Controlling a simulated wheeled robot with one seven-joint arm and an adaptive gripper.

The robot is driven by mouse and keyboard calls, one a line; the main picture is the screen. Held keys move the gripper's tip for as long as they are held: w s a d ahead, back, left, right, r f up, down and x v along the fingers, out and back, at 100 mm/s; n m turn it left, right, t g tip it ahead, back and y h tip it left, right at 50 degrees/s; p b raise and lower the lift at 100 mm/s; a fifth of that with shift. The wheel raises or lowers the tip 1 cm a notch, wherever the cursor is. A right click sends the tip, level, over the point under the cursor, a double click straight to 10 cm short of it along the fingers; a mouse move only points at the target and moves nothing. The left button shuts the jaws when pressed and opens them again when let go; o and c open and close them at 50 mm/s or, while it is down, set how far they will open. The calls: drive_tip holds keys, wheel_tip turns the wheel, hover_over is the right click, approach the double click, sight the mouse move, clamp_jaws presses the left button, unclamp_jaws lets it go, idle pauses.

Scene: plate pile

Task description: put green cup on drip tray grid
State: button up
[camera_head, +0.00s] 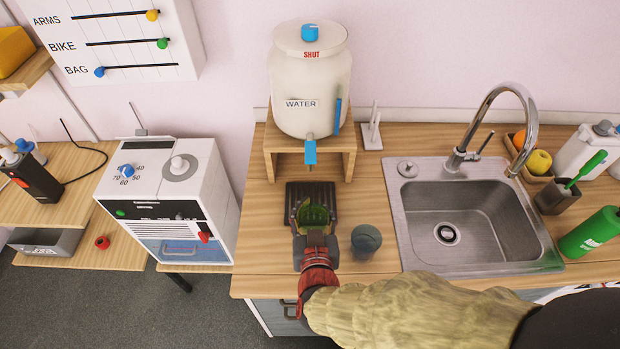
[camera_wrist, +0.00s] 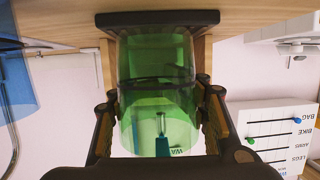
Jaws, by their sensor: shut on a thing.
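The green cup (camera_head: 316,214) is see-through. My gripper (camera_head: 316,232) is shut on it, with a finger on each side in the wrist view (camera_wrist: 160,125). The cup also fills the middle of the wrist view (camera_wrist: 158,75), which is upside down. The dark drip tray grid (camera_head: 297,190) lies on the counter below the water tap. The cup is over the near part of the tray in the head view. In the wrist view the cup's base end meets the dark tray (camera_wrist: 205,18). I cannot tell whether it rests on the grid.
A blue-grey cup (camera_head: 366,242) stands close to the right of my gripper, apart from it. The water jar (camera_head: 310,85) sits on a wooden stand (camera_head: 270,148), its blue tap (camera_head: 310,152) above the tray. The sink (camera_head: 475,220) is right.

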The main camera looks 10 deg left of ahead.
drive_tip(key=w, duration=0.2)
drive_tip(key=w+a+b, duration=0.1)
drive_tip(key=w, duration=0.2)
drive_tip(key=w+a+b, duration=0.1)
drive_tip(key=w, duration=0.2)
drive_tip(key=shift+a, duration=0.15)
drive_tip(key=b+x, duration=0.1)
drive_tip(key=x, duration=0.2)
drive_tip(key=shift+w+f+b, duration=0.2)
drive_tip(key=shift+b, duration=0.15)
drive_tip(key=shift+s+f, duration=0.1)
drive_tip(key=shift+f, duration=0.15)
drive_tip(key=o, duration=1.3)
drive_tip(key=shift+o, duration=0.2)
